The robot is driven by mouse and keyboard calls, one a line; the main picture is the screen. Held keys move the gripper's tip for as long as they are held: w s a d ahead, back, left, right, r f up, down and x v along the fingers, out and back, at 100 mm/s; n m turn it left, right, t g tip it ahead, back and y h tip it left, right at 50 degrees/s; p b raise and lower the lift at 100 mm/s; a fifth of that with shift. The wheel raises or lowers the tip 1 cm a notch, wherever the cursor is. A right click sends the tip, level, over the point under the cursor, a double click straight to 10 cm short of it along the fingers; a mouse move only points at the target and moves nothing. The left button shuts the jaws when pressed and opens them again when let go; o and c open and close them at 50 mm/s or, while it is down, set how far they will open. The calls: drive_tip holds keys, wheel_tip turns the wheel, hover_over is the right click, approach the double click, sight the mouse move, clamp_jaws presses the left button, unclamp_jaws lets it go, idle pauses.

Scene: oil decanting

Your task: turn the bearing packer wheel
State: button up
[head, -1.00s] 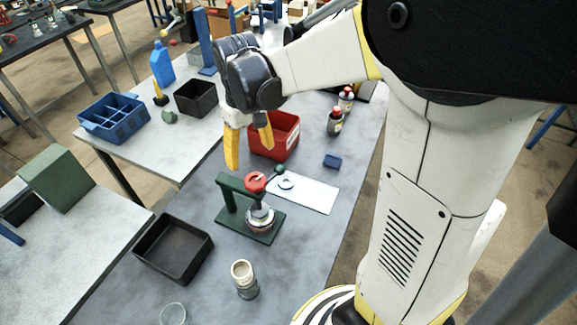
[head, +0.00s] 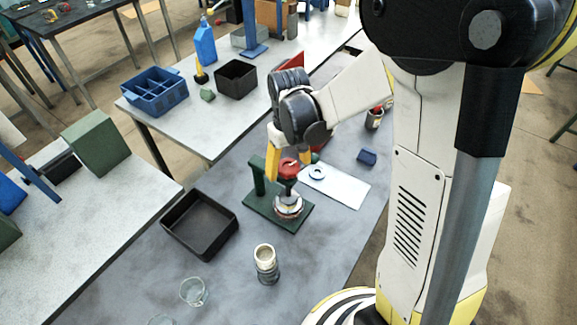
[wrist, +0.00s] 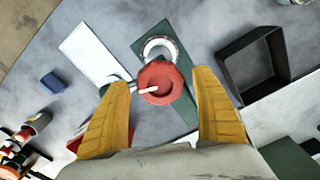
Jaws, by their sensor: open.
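The bearing packer (head: 279,205) is a green stand on the grey table, with a red wheel (head: 288,168) on top and a round metal bearing part (head: 288,207) below it on the base. In the wrist view the red wheel (wrist: 163,83) lies between and just beyond my two yellow fingers, with a pale handle across it. My gripper (wrist: 163,108) is open, one finger on each side of the wheel, with gaps showing on both sides. In the head view my gripper (head: 288,165) is at the wheel from above; whether it touches is unclear.
A black tray (head: 200,222) stands left of the packer. A white sheet with a washer (head: 338,187) and a blue block (head: 367,157) lie to the right.

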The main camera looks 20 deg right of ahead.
sight(288, 166)
drive_tip(key=c, duration=1.2)
idle(1.2)
drive_tip(key=o, duration=1.2)
wheel_tip(288, 166, up, 12)
